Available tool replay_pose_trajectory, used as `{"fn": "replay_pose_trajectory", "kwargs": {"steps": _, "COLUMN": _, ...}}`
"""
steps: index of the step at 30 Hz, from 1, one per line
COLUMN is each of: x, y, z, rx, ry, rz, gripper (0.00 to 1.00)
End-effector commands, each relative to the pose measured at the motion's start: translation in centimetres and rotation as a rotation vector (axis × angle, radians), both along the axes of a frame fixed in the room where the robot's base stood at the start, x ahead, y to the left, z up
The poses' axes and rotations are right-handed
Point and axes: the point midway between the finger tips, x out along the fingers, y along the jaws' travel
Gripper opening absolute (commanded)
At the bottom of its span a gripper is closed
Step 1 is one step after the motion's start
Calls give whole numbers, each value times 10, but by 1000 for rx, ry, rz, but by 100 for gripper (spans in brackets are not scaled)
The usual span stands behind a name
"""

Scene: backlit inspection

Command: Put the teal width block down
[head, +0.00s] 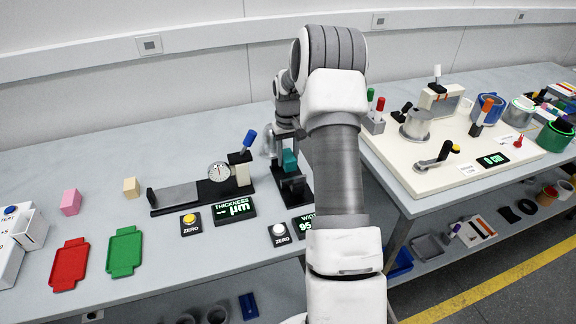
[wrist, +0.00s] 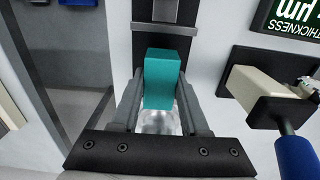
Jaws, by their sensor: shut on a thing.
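The teal width block (wrist: 163,72) is between the two fingers of my gripper (wrist: 161,88) in the wrist view, and the gripper is shut on it. In the head view the teal block (head: 290,160) shows at the black width gauge (head: 294,188), partly hidden by my arm. The wrist view shows the gauge's dark bed (wrist: 165,44) behind the block. I cannot tell whether the block touches the bed. The width display (head: 303,223) is partly covered by my arm.
A thickness gauge (head: 190,195) with a blue-handled lever stands left of the width gauge. A red tray (head: 69,265), a green tray (head: 124,252), a pink block (head: 71,201) and a beige block (head: 131,187) lie further left. Bare table lies between them.

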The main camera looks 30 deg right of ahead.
Motion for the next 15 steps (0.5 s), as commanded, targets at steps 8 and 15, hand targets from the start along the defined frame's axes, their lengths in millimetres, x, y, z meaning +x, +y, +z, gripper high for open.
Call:
{"fn": "replay_pose_trajectory", "kwargs": {"steps": 8, "x": -1, "y": 0, "z": -36, "rx": 1, "ry": 2, "rz": 0, "gripper": 0}}
{"fn": "replay_pose_trajectory", "kwargs": {"steps": 15, "x": -1, "y": 0, "z": -37, "rx": 0, "ry": 0, "rz": 0, "gripper": 0}}
